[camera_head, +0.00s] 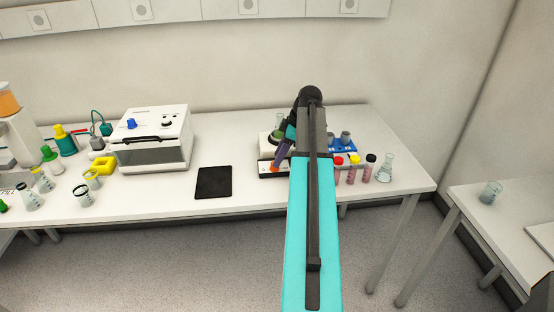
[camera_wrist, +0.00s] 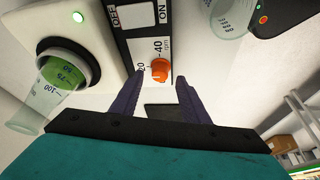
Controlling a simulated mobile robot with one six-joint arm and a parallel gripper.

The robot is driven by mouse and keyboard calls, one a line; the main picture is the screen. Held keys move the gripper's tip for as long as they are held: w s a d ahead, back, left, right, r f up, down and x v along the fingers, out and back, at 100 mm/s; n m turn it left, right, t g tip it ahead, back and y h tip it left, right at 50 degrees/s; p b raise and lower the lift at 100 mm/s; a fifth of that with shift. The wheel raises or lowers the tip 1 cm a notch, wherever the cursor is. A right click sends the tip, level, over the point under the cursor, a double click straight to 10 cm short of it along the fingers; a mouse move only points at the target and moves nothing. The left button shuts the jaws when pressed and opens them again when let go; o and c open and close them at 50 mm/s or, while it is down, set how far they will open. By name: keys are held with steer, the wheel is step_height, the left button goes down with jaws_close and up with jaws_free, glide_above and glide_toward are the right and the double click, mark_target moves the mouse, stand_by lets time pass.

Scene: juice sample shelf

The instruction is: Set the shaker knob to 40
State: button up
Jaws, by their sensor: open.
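The shaker (camera_head: 266,171) is a white box with a black front panel at the back right of the long table, partly hidden by my arm. In the wrist view its body (camera_wrist: 30,15) carries a green light and a panel labelled OFF and ON. The orange shaker knob (camera_wrist: 160,70) sits on a white label with 20 at its left, 40 above it and "rpm". I cannot tell exactly where the knob points. My gripper (camera_wrist: 160,77) is open, its two purple fingers on either side of the knob; contact is not clear.
A flask with green liquid (camera_wrist: 62,78) stands on the shaker. A blue rack (camera_head: 348,144), several red-filled vials (camera_head: 353,171) and a conical flask (camera_head: 385,170) are to the right. A black pad (camera_head: 214,184) and a white instrument (camera_head: 153,145) are to the left.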

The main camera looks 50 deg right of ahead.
steer(key=shift+x, duration=1.45)
jaws_close()
